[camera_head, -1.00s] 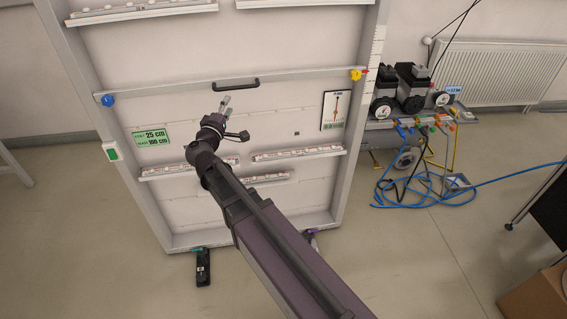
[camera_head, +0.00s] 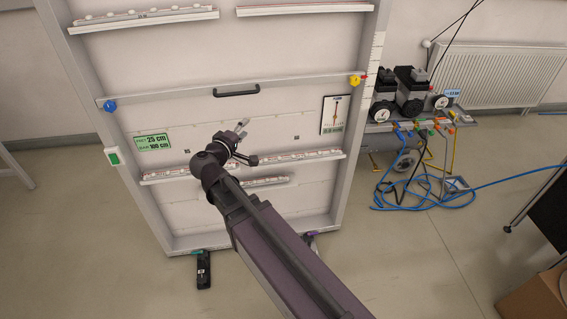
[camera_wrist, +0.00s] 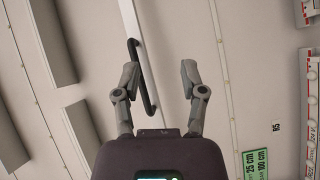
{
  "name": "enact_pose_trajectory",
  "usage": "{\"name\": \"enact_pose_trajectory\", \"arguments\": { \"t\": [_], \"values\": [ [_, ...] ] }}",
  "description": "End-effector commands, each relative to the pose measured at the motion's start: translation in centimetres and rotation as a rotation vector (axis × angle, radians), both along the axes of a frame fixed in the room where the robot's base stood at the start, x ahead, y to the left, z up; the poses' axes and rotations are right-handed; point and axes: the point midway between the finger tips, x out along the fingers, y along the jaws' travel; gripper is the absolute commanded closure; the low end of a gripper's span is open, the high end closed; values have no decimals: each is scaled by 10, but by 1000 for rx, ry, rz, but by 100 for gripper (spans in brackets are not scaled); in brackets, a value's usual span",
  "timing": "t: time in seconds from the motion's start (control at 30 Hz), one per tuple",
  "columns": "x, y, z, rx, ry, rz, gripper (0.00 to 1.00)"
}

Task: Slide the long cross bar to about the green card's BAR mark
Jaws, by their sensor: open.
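The long cross bar (camera_head: 180,95) spans the upright frame, with a black handle (camera_head: 236,91) at its middle, a blue knob (camera_head: 109,105) at the left and a yellow knob (camera_head: 355,80) at the right. A red pointer (camera_head: 365,77) meets the white scale (camera_head: 376,55) on the right post. The green card (camera_head: 153,142) reads FEET 25 cm, BAR 100 cm. My gripper (camera_head: 243,128) is open and empty, below the handle in the head view. In the wrist view, my gripper (camera_wrist: 160,68) has its left finger overlapping the handle (camera_wrist: 141,80); contact cannot be told.
Ledges cross the frame above (camera_head: 145,16) and below (camera_head: 300,155) the bar. A white card (camera_head: 335,115) hangs at right. The frame's black feet (camera_head: 203,268) stand on the floor. Pumps (camera_head: 412,88) and blue hose (camera_head: 400,200) are to the right.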

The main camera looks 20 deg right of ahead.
Motion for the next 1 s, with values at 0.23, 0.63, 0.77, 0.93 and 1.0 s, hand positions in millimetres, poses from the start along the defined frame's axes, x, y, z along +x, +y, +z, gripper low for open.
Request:
{"name": "enact_pose_trajectory", "arguments": {
  "t": [0.23, 0.63, 0.77, 0.93, 1.0],
  "values": [
    [-12, -29, -7, 123, 67, -81, 46],
    [-36, -62, -24, 326, 178, -200, 46],
    [-45, -71, -29, 392, 216, -237, 46],
    [-57, -79, -35, 479, 264, -281, 46],
    [-62, -82, -37, 516, 285, -299, 46]
  ]
}}
